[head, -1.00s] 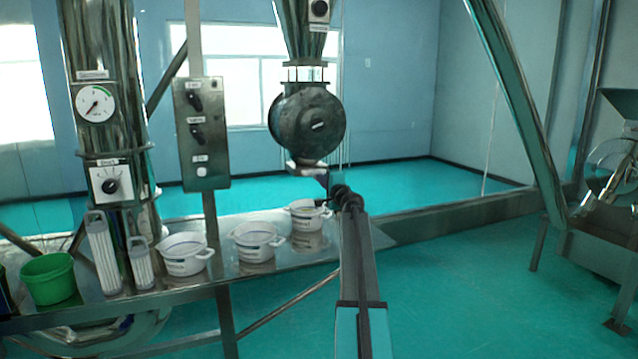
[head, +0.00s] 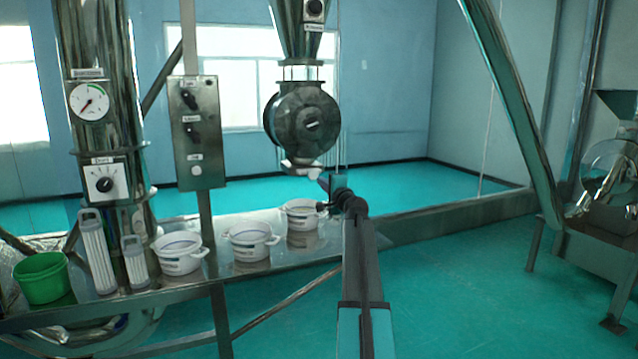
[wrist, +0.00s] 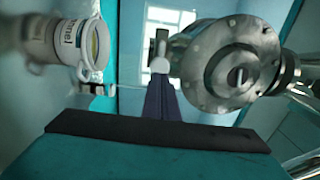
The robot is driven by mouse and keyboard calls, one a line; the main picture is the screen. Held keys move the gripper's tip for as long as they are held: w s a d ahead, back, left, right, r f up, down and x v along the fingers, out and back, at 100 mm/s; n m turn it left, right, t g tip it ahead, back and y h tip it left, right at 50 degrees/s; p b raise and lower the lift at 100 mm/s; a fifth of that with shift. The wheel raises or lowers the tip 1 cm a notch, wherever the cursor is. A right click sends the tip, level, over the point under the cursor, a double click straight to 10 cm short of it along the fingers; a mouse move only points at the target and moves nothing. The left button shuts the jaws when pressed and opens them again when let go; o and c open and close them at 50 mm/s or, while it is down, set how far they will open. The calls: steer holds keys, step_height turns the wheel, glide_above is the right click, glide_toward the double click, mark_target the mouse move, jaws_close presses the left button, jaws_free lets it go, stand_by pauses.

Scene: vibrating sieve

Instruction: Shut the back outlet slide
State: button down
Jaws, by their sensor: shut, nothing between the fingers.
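A round grey metal housing (head: 301,124) hangs under a steel cone, with a pale outlet (head: 300,168) at its bottom. In the wrist view the housing (wrist: 232,70) is at the right, sideways on. I cannot clearly make out the outlet slide; a pale knob-like part (wrist: 160,65) with a dark piece above it shows beyond my fingers. My gripper (head: 323,183) is shut and empty, just below and right of the outlet in the head view. It also shows in the wrist view (wrist: 160,88). I cannot tell whether it touches anything.
A white pot (head: 302,215) stands on the steel shelf (head: 203,284) below the outlet, close under my gripper. A switch box (head: 197,132) is left of the housing.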

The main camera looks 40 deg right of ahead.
steer(key=b+v, duration=0.1)
steer(key=v, duration=0.7)
steer(key=shift+b, duration=0.4)
steer(key=shift+s+a+f, duration=0.1)
steer(key=shift+s+f, duration=0.05)
